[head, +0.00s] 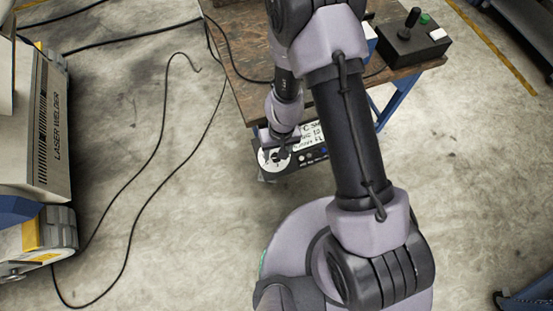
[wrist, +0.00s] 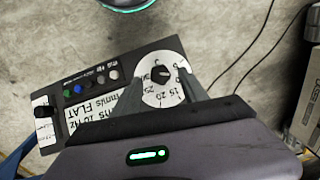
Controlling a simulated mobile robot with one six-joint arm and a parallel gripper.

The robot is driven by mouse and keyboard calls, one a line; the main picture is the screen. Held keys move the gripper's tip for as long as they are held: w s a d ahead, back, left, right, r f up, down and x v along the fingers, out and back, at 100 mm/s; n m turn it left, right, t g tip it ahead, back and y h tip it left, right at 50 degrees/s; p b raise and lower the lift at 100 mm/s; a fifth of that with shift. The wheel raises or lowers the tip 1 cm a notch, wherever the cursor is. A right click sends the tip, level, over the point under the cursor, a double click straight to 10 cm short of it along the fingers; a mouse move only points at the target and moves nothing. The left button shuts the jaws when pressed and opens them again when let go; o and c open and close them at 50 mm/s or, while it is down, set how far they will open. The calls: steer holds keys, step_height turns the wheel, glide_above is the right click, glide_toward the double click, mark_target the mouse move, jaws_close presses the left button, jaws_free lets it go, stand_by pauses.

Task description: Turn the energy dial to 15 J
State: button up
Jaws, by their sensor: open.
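The energy dial is a small dark knob (wrist: 159,74) on a round white scale plate (wrist: 169,54) at one end of a dark control panel (wrist: 100,68). Figures such as 15, 20 and 25 show on the plate; the pointer's exact reading is too small to tell. My gripper (wrist: 162,78) is open, with one grey finger on each side of the knob. I cannot tell whether the fingers touch it. In the head view the panel (head: 314,157) hangs at the table's front edge, and my gripper (head: 281,150) is over its white dial plate (head: 264,157), partly hiding it.
The panel also carries several coloured buttons (wrist: 89,83), a white text display (wrist: 95,110) and a second black knob (wrist: 44,111). A wooden table (head: 240,62) holds a black joystick box (head: 410,45). A laser welder (head: 45,130) stands left; cables (head: 150,150) cross the open floor.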

step_height(320, 180, down, 2)
steer(key=shift+a+f+b, duration=0.1)
steer(key=shift+f+b, duration=0.05)
steer(key=shift+b, duration=0.3)
jaws_close()
steer(key=shift+b, duration=0.45)
